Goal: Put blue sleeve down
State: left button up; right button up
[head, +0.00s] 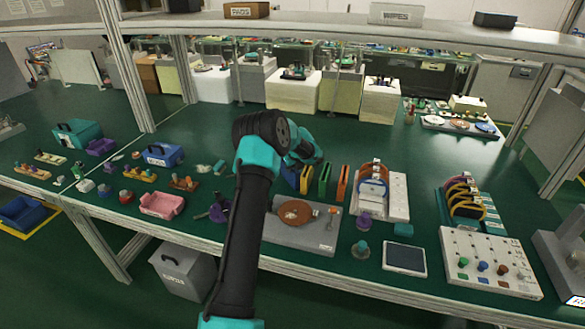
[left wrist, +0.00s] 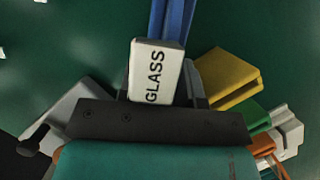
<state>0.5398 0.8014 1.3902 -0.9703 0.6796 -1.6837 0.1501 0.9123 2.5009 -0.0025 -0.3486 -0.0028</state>
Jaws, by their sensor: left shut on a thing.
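The blue sleeve (left wrist: 172,18) is between the jaws of my left gripper (left wrist: 162,94) in the left wrist view. A white block lettered GLASS (left wrist: 155,72) sits at its near end, between the fingers. In the head view the blue sleeve (head: 290,176) shows only partly, under my left gripper (head: 302,160), beside the yellow sleeve (head: 306,180). The green sleeve (head: 325,181) and orange sleeve (head: 343,184) stand upright in a row to the right. I cannot tell whether the blue sleeve touches the bench. My right gripper is out of view.
A grey plate with a brown disc (head: 296,212) lies in front of the sleeves. A rack of ringed parts (head: 398,197) stands to the right. A pink tray (head: 161,205) and a blue box (head: 163,155) are on the left. The green bench behind the sleeves is largely clear.

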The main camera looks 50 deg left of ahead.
pick_arm(q)
jog(key=o, duration=0.5)
jog(key=shift+f, duration=0.15)
jog(key=shift+c, duration=0.2)
jog(key=o, duration=0.5)
jog(key=v, duration=1.2)
jog(key=shift+d, duration=0.1)
